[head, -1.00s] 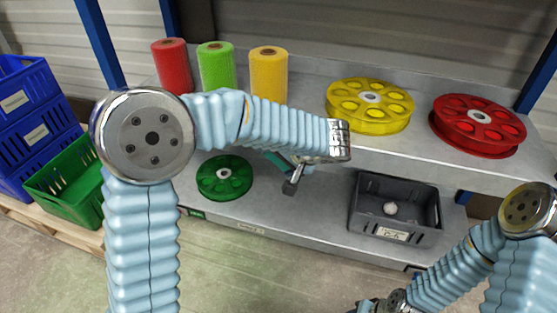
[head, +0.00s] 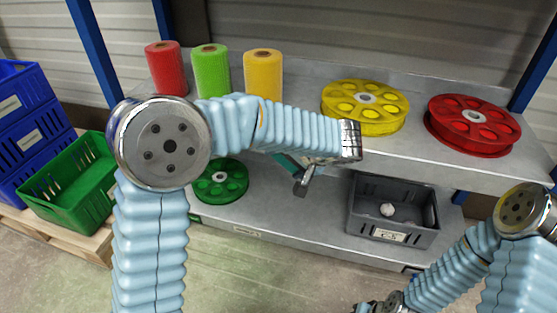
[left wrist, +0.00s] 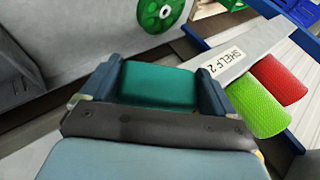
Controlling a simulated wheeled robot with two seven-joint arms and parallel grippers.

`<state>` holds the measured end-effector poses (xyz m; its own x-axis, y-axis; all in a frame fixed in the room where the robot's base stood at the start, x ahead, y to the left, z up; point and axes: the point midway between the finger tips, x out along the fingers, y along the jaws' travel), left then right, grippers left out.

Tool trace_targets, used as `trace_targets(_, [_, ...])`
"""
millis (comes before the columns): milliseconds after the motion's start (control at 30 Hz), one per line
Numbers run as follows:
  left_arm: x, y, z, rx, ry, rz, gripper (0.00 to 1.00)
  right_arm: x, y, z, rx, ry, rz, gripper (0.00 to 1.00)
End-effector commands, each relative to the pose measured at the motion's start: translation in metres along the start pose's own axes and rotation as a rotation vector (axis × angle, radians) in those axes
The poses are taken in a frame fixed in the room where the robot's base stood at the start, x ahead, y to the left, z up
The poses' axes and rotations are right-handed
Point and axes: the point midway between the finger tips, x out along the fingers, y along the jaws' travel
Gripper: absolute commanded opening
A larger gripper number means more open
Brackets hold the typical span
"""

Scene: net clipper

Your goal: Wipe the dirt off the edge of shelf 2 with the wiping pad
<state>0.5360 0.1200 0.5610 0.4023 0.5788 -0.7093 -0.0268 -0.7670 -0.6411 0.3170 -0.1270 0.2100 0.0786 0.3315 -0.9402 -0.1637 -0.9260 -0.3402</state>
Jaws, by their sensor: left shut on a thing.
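My left gripper (head: 302,183) is shut on the teal wiping pad (left wrist: 158,86), which sits between its two fingers in the left wrist view. In the head view only a bit of the pad (head: 284,162) shows, as my left forearm covers part of it. The gripper is at the front edge of the upper shelf, shelf 2 (head: 460,172). The "SHELF 2" label (left wrist: 226,62) shows on that edge in the left wrist view. I cannot tell whether the pad touches the edge, and I see no dirt. My right gripper (head: 366,306) is mostly cut off at the bottom.
Red, green and yellow cones (head: 263,75) and yellow and red reels (head: 365,106) stand on shelf 2. A green reel (head: 219,181) and a grey bin (head: 393,208) are on the lower shelf. Green (head: 75,185) and blue crates stand at the left.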

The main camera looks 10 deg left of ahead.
Motion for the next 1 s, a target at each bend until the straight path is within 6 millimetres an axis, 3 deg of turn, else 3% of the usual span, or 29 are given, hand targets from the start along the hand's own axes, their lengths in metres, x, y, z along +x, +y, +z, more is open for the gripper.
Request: trace_targets(1000, [-0.041, 0.053, -0.019, 0.001, 0.005, 0.001, 0.54, 0.002, 0.001, 0.000, 0.000, 0.000, 0.000, 0.43])
